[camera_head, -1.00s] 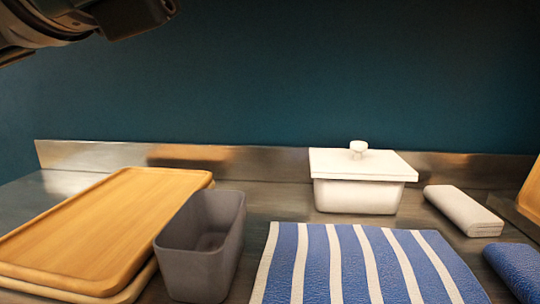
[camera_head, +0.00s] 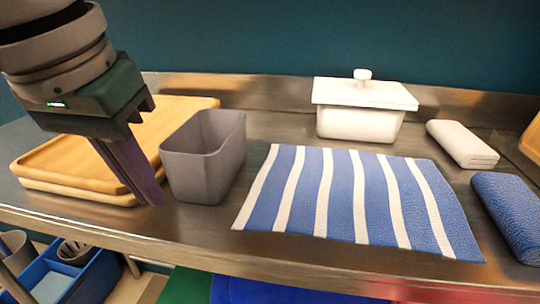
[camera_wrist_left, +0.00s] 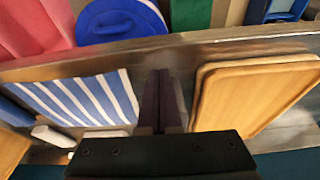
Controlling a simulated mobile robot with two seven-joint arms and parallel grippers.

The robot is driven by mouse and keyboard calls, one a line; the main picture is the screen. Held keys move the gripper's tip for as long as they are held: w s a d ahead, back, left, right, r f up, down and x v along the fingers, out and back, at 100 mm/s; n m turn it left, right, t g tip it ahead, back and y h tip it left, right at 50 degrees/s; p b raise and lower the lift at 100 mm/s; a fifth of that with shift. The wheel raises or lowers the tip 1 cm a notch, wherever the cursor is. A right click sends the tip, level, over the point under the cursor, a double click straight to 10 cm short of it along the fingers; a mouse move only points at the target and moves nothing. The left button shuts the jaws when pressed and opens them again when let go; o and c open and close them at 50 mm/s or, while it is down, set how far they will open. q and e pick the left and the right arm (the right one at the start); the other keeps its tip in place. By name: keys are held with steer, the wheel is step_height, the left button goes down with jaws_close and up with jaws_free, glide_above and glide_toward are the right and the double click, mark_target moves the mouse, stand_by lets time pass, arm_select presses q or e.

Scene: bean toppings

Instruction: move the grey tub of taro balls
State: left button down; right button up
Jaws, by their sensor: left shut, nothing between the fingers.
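The grey tub (camera_head: 190,178) stands upright on the steel counter in the head view, between the wooden boards and the striped mat. The part of its inside that shows looks empty, and I see no taro balls. My left gripper (camera_head: 151,199) is shut and empty, pointing down just left of the tub, in front of the boards. I cannot tell whether its fingertips touch the tub. In the left wrist view the shut fingers (camera_wrist_left: 163,76) point towards the counter's front edge, and I cannot make out the tub there. My right gripper is not in view.
Stacked wooden boards (camera_head: 75,160) lie left of the tub. A blue and white striped mat (camera_head: 350,200) lies to its right. Behind the mat stands a lidded white pot (camera_head: 360,122). A white folded cloth (camera_head: 462,144) and a blue roll (camera_head: 510,215) lie at right.

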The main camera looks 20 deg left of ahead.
mark_target(174, 231)
arm_select(q)
steer(key=x, duration=0.6)
steer(key=shift+s+b, duration=0.15)
steer(key=shift+b, duration=0.15)
steer(key=w, duration=0.3)
steer(key=shift+w+a+r+p, duration=0.2)
steer(key=shift+a+r+p, duration=0.05)
steer(key=shift+p, duration=0.1)
steer(key=shift+w, duration=0.3)
steer(key=shift+a, duration=0.1)
